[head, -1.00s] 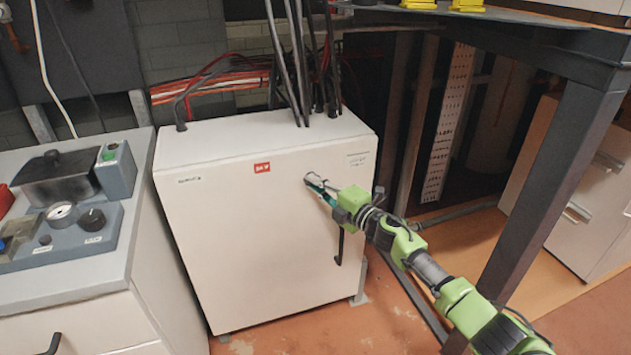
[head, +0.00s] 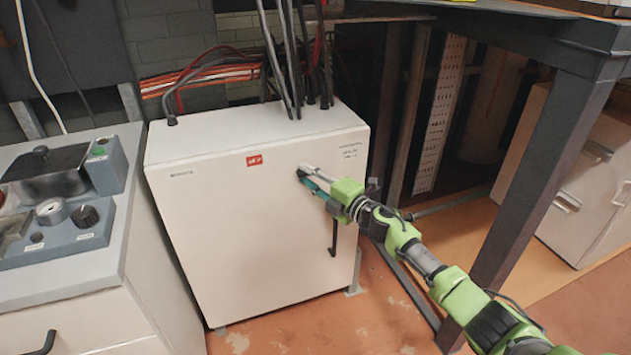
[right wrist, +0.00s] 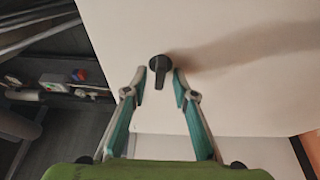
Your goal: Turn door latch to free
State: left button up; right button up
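The white cabinet (head: 250,220) stands on the floor with its door facing me. A small black door latch (right wrist: 160,70) shows in the right wrist view, its short lever pointing down in that picture. My right gripper (right wrist: 160,84) is open, with one fingertip on each side of the latch lever and a visible gap on both sides. I cannot tell whether a fingertip touches the door. My left gripper is not in view.
A black bar handle (head: 334,238) sits lower on the door. Cables rise from the cabinet top. A grey control desk (head: 65,270) stands close on the left. A dark steel table leg (head: 540,200) stands right of the cabinet, behind my right arm. Some floor in front is clear.

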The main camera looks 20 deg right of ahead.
jog(key=v, duration=1.2)
